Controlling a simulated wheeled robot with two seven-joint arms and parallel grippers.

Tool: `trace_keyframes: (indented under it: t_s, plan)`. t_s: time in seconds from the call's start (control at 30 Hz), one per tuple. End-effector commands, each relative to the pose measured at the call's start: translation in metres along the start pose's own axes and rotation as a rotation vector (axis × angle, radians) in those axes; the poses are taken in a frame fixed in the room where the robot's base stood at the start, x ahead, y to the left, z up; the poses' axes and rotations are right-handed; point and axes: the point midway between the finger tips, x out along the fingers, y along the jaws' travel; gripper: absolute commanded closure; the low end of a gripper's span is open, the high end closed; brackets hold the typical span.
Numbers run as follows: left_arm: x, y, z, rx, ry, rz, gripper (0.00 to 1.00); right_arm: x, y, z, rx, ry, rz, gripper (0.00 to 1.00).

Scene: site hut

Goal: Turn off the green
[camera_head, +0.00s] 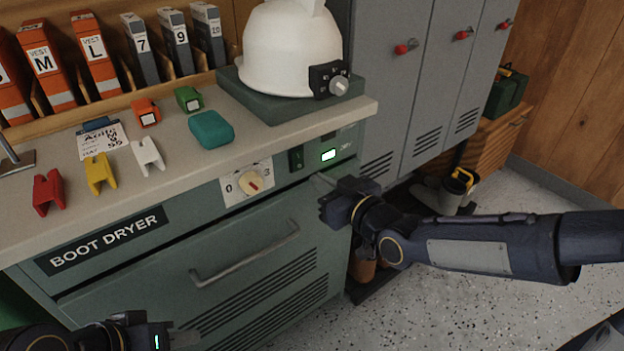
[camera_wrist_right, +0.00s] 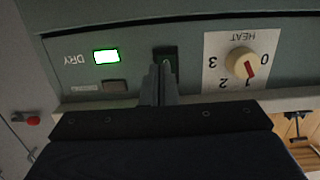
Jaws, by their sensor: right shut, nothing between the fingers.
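In the right wrist view, seen upside down, the rocker switch (camera_wrist_right: 167,52) stands beside the glowing lamp (camera_wrist_right: 106,57) labelled DRY. My right gripper (camera_head: 323,183) is shut and empty, close to the panel below the lamp. In the wrist view its fingertips (camera_wrist_right: 160,72) overlap the lower part of the switch; I cannot tell whether they touch it. My left gripper (camera_head: 180,339) is low at the bottom left, partly cut off.
The dryer door has a long handle (camera_head: 245,255). Grey lockers (camera_head: 435,80) stand to the right. The speckled floor in front is open.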

Motion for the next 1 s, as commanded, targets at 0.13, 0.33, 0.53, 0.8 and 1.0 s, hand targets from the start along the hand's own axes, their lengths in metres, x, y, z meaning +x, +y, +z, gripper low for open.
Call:
trace_keyframes:
  t_s: [0.13, 0.33, 0.53, 0.8, 1.0]
  plan:
    - [0.004, -0.002, 0.002, 0.0, 0.0, 0.0, 0.64, 0.023, -0.001, 0.001, 0.001, 0.0, -0.001, 1.0]
    - [0.006, -0.003, 0.003, 0.0, 0.0, 0.0, 0.64, 0.036, 0.0, 0.0, 0.0, 0.0, 0.0, 1.0]
    - [0.005, -0.003, 0.003, 0.0, 0.0, 0.0, 0.64, 0.037, 0.0, 0.0, 0.0, -0.001, 0.001, 1.0]
    - [0.011, -0.005, 0.006, 0.0, 0.0, 0.0, 0.64, 0.038, 0.0, 0.003, 0.0, 0.01, 0.001, 1.0]
    - [0.02, -0.009, 0.011, 0.0, -0.001, 0.0, 0.64, 0.042, 0.001, 0.0, -0.002, 0.044, 0.001, 1.0]
